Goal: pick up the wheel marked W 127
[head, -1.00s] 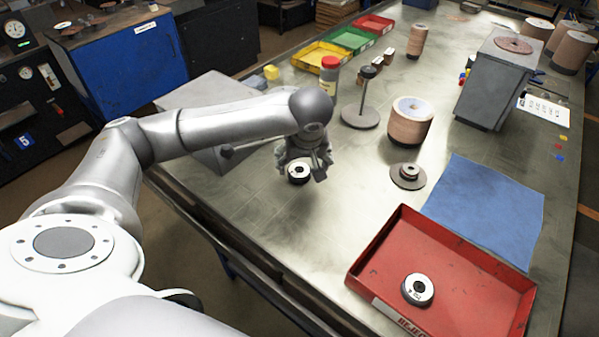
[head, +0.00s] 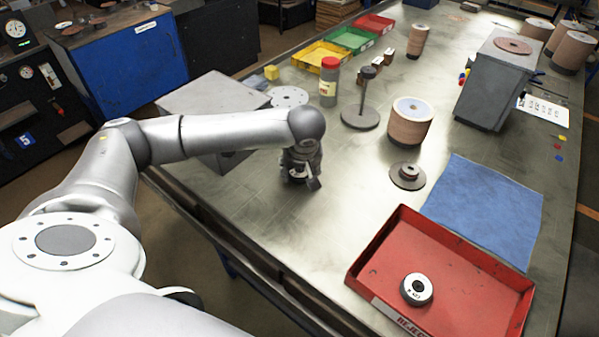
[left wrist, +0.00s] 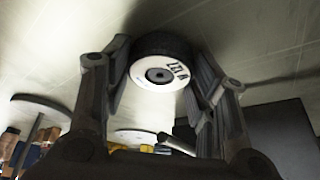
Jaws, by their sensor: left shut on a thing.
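In the left wrist view a dark wheel (left wrist: 158,68) with a white, upside-down label reading W 127 sits between the two fingers. The fingers are shut on it from both sides. In the head view the gripper hides most of this wheel, and I cannot tell whether it touches the bench. A similar dark wheel (head: 417,289) with a white label lies in the red reject tray (head: 470,279); its marking is too small to read surely. My right gripper is not in view.
A grey box (head: 200,98) and a pale disc (head: 289,96) are behind the arm. A red-capped jar (head: 329,84), a spindle stand (head: 361,116), a wheel stack (head: 408,124) and a small disc (head: 407,177) stand beyond. A blue cloth (head: 487,211) lies right. The bench before the gripper is clear.

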